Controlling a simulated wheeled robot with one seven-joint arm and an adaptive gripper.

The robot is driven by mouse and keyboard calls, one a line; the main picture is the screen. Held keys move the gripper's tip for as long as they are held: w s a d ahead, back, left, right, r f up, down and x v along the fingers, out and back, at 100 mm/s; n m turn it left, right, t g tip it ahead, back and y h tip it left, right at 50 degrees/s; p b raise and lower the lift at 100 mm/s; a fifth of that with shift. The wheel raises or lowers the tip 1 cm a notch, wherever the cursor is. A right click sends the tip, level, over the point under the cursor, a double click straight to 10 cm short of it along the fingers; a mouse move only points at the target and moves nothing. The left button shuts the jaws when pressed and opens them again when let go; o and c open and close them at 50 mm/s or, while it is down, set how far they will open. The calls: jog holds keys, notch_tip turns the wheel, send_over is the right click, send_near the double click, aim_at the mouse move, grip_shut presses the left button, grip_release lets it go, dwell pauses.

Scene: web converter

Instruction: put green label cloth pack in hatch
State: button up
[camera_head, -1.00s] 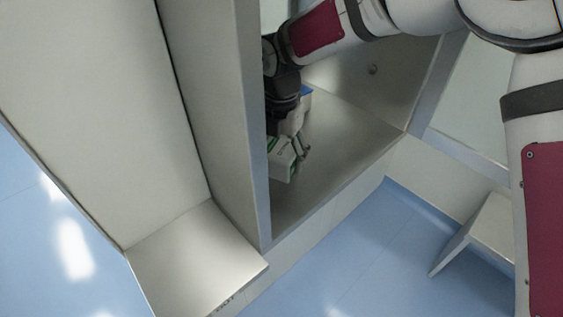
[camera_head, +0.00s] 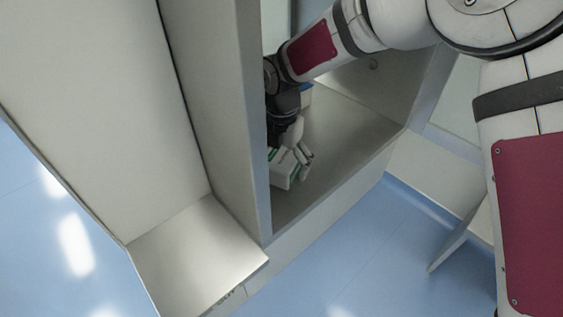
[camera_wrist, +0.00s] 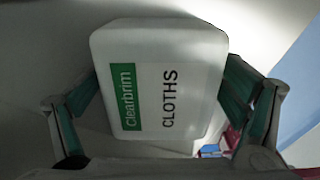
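The cloth pack (camera_wrist: 160,85) is white with a green label reading "Clearbrim" and the word "CLOTHS". It fills the middle of the wrist view, slightly tilted. My gripper (camera_wrist: 162,95) has one finger against each side of it, and I see no clear gap. In the head view the pack (camera_head: 283,170) is at the left side of the open metal compartment (camera_head: 340,150), near the divider wall. My gripper (camera_head: 291,155) is over it, pointing down. Whether the pack's underside touches the compartment floor is hidden.
The divider wall (camera_head: 225,110) stands close on the left of my gripper. The compartment floor to the right is bare. A lower metal ledge (camera_head: 200,255) is outside at front left, above the blue floor (camera_head: 340,255).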

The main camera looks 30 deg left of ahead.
aim_at(281, 156)
notch_tip(281, 156, up, 12)
jog(key=shift+r, duration=0.15)
dwell(0.6)
dwell(0.4)
